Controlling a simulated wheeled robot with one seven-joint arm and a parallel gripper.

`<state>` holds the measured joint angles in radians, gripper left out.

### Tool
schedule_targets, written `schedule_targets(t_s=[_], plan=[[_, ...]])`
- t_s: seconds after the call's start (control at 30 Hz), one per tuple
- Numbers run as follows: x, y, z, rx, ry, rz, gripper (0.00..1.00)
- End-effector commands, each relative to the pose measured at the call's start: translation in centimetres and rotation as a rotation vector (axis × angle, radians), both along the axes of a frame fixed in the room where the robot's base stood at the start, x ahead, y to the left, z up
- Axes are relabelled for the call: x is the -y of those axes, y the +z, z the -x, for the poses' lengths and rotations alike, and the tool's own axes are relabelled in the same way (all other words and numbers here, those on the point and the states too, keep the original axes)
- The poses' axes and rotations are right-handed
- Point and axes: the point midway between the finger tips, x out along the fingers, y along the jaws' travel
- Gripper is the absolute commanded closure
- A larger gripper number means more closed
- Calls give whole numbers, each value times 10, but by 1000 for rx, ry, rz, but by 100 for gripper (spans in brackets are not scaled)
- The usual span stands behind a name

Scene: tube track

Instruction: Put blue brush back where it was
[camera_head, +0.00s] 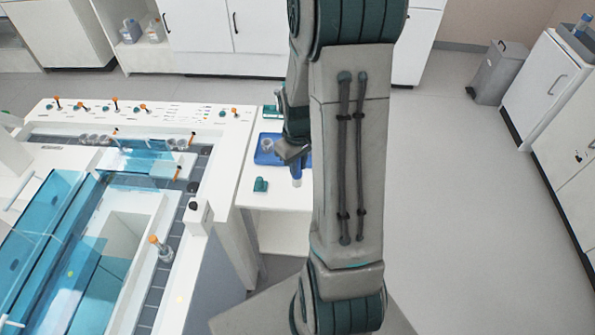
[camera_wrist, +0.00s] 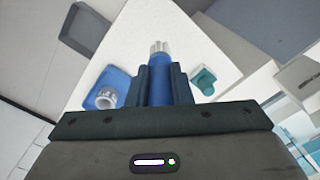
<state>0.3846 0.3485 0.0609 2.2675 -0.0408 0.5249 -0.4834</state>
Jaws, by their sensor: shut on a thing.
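My gripper (camera_wrist: 164,88) is shut on the blue brush (camera_wrist: 159,60) in the wrist view. The brush has a blue body and a pale, grey-white tip that points away from my gripper. It is held over or close to a white side table (camera_wrist: 192,42); the exact gap cannot be told. In the head view my gripper (camera_head: 290,160) is partly hidden by my arm, and the brush (camera_head: 296,175) shows small below it, above the table (camera_head: 275,196).
A blue tray (camera_head: 268,150) with a small round container (camera_wrist: 106,97) in it lies on the table. A teal object (camera_wrist: 204,80) stands on the other side of the brush. The white machine with blue lids (camera_head: 60,220) is to the left.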

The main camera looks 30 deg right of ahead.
Motion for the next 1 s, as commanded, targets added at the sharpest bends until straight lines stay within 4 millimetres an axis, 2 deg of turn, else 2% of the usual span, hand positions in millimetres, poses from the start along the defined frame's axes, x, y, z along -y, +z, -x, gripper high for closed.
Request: schedule_targets(t_s=[0.3, 0.73, 0.77, 0.83, 1.0], plan=[[0, -35, 1, -4, 0, -1, 100], [0, -42, 1, -1, 0, 0, 100], [0, -42, 1, -1, 0, 0, 78], [0, -41, 1, -1, 0, 0, 59], [0, -41, 1, -1, 0, 0, 59]])
